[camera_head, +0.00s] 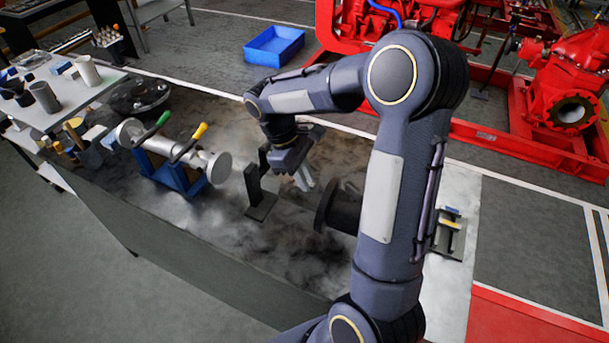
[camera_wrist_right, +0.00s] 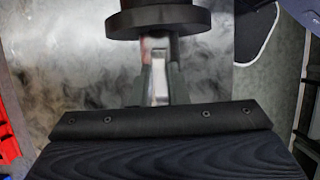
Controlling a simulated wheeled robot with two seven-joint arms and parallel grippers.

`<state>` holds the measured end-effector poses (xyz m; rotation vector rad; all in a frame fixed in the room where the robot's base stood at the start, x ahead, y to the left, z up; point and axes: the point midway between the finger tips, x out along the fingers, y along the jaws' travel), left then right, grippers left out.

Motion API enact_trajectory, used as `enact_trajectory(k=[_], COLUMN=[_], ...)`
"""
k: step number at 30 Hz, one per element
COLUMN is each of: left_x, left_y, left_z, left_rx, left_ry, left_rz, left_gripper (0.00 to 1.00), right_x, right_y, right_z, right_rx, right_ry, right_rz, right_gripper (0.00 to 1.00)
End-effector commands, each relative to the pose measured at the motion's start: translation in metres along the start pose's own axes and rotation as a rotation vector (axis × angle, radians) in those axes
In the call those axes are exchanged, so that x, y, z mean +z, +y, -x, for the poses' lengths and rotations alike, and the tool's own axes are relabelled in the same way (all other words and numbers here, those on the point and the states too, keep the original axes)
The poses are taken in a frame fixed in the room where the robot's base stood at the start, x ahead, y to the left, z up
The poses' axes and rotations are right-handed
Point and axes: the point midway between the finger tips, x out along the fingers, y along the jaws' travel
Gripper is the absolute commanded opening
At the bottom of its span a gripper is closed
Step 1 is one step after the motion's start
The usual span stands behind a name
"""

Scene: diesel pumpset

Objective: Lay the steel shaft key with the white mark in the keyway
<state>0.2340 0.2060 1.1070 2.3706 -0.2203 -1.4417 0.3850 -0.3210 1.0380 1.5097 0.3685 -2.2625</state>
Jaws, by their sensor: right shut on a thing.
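The silver shaft (camera_head: 172,143) lies across blue supports (camera_head: 170,172) at the left of the bench, with green-handled and yellow-handled pieces on it. I cannot make out the keyway. My right gripper (camera_head: 304,181) reaches down over the bench, right of the shaft and beside a black upright stand (camera_head: 259,192). In the right wrist view, my right gripper (camera_wrist_right: 159,82) is shut on a bright metal piece, which looks like the steel key (camera_wrist_right: 159,88). The fingers hide much of it, and I cannot make out its white mark. My left gripper is not in view.
A black flanged hub (camera_head: 326,205) is close to the right gripper, partly behind my arm; a black round flange (camera_wrist_right: 158,18) fills the wrist view's top. A small rack (camera_head: 447,242) sits at right. A side table (camera_head: 98,92) holds cups. The front bench top is clear.

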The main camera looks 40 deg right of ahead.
Motion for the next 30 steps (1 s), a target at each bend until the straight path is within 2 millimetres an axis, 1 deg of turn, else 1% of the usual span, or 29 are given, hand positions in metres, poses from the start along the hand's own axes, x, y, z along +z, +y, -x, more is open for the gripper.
enact_trajectory(k=[20, 30], left_x=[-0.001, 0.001], left_y=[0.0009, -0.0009], left_z=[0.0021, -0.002], left_rx=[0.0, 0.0], left_ry=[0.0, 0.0], left_rz=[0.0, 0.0], left_gripper=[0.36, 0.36], right_x=[-0.0001, -0.0029], right_y=[0.0, 0.0], right_z=[-0.0003, -0.0073], right_rx=[0.0, 0.0], right_ry=[0.0, -0.001], right_rz=[0.0, 0.0], right_gripper=[0.0, 0.0])
